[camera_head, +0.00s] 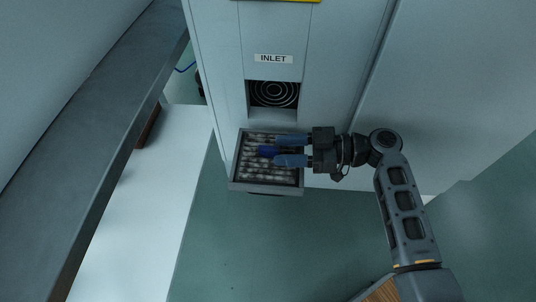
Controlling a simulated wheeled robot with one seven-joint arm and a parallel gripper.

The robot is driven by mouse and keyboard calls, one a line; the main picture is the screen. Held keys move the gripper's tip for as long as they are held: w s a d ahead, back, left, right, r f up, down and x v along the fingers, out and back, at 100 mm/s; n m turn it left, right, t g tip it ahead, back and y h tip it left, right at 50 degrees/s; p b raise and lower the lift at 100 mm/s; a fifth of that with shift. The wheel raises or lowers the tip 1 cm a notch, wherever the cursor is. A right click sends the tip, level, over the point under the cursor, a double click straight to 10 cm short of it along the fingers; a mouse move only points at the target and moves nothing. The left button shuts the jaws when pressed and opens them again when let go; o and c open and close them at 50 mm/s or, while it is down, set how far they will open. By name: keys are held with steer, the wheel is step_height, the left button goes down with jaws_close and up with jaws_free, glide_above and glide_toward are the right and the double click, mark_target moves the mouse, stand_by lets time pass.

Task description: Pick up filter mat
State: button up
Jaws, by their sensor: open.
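The filter mat (265,173) looks like a grey, ribbed pad with whitish streaks. It lies inside a grey frame or tray (236,184) that juts out from the cabinet below the inlet opening. My gripper (277,150) reaches in from the right with its two blue fingers apart, over the right part of the mat.
The pale cabinet (220,60) carries an INLET label (273,59) above an opening with a round black fan grille (273,93). A dark grey beam or shelf edge (70,130) runs along the left, above a white surface (150,200). The green floor in front is clear.

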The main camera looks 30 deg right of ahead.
mark_target(269, 147)
steer(key=x, duration=0.4)
steer(key=shift+w, duration=0.25)
jaws_close()
